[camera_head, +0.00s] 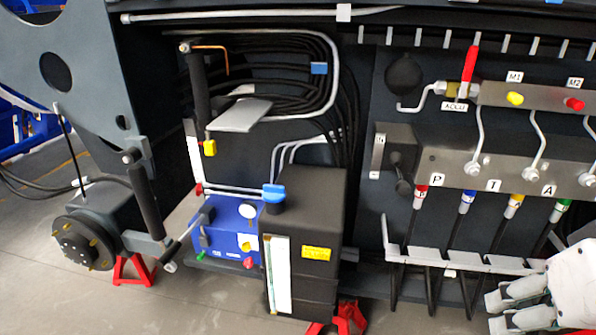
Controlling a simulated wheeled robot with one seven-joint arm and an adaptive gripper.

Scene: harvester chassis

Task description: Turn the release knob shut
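A blue hand-pump unit (225,222) stands low at the centre-left, beside a black tank. Its front carries a white round gauge (247,211), a small yellow knob (244,246) and a small magenta-red knob (249,264). No readable label shows which one is the release knob, and how far either is turned is too small to tell. My gripper (494,313) is at the lower right corner, pale grey, with its two fingers pointing left and a gap between them. It looks empty and is far to the right of the pump unit.
The black tank (310,210) with a blue cap (273,194) stands between the pump and my gripper. A grey hose rack (450,262) runs behind my gripper. Red stands (343,318) are on the floor. A wheel hub (82,243) is at the left. Open floor lies in front.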

